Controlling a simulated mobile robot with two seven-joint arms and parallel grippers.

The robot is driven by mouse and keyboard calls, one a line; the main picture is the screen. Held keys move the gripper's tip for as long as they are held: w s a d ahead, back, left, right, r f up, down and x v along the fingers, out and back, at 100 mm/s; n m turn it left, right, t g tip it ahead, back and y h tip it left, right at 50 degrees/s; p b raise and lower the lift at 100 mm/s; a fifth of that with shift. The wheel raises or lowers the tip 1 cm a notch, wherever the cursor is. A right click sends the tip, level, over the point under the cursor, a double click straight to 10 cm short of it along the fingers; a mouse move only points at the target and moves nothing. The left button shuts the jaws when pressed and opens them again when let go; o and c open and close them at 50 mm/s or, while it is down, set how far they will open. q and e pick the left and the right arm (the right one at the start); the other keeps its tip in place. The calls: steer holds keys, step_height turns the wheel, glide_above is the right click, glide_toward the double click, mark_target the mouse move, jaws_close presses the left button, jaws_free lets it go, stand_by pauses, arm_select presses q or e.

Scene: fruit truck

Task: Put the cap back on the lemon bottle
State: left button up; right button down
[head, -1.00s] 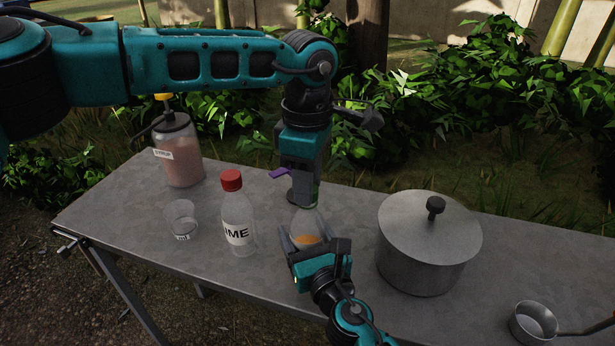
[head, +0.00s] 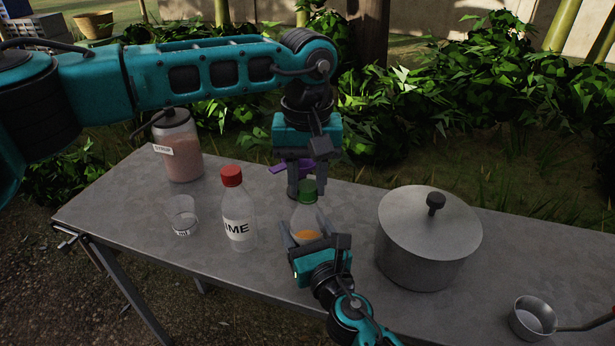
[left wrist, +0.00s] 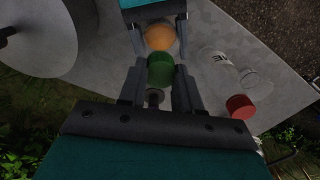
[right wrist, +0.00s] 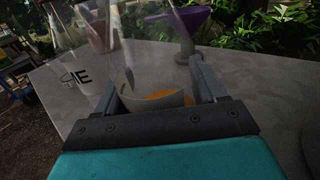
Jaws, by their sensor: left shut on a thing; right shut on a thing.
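The lemon bottle (head: 304,217) is clear with orange contents and stands upright on the table. My right gripper (head: 306,240) is shut around its body; the right wrist view shows the bottle (right wrist: 155,96) between the fingers. The green cap (head: 308,188) is at the top of the bottle's neck. My left gripper (head: 301,183) points down from above and is shut on the cap, which shows between its fingers in the left wrist view (left wrist: 160,68). Whether the cap is fully seated cannot be told.
A lime bottle with a red cap (head: 238,222) and a small clear cup (head: 183,218) stand to the left. A syrup jar (head: 178,155) is behind them. A purple funnel (right wrist: 188,22) is behind the lemon bottle. A lidded pot (head: 420,260) and a small saucepan (head: 532,320) are to the right.

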arm_select(q)
steer(key=m, duration=0.5)
steer(key=shift+m, duration=0.4)
steer(key=m, duration=0.3)
steer(key=o, duration=1)
steer(key=shift+r, duration=0.15)
step_height(320, 180, up, 4)
steer(key=shift+r, duration=0.15)
